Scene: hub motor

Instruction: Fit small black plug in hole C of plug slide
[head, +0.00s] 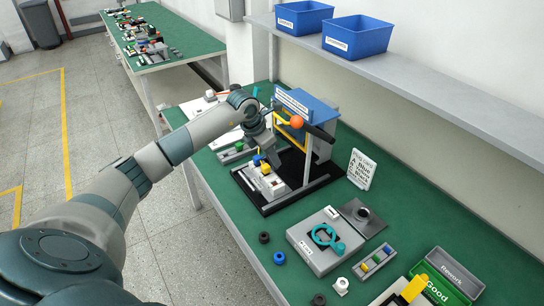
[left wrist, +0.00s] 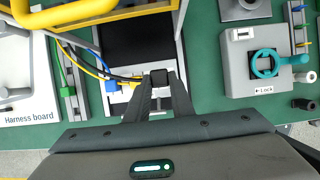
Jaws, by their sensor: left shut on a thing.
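The plug slide (head: 270,187) is a pale block on the black base of the yellow-framed station in the head view. It also shows in the left wrist view (left wrist: 117,98). A blue plug (left wrist: 110,87) and a yellow plug (left wrist: 136,84) are at the slide, with blue and yellow wires leading to them. My left gripper (head: 274,160) is over the right side of the slide. In the left wrist view its fingers are shut on the small black plug (left wrist: 159,77), with a dark wire beside it. Hole C is hidden, and I cannot tell whether the plug touches the slide. My right gripper is not in view.
A yellow guard frame (head: 294,135) and an orange-knobbed lever (head: 297,121) stand close behind my left gripper. A plug card (head: 361,169) stands right of the station. A grey fixture with a teal ring clamp (head: 327,237), small rings and a green bin (head: 441,280) lie nearer.

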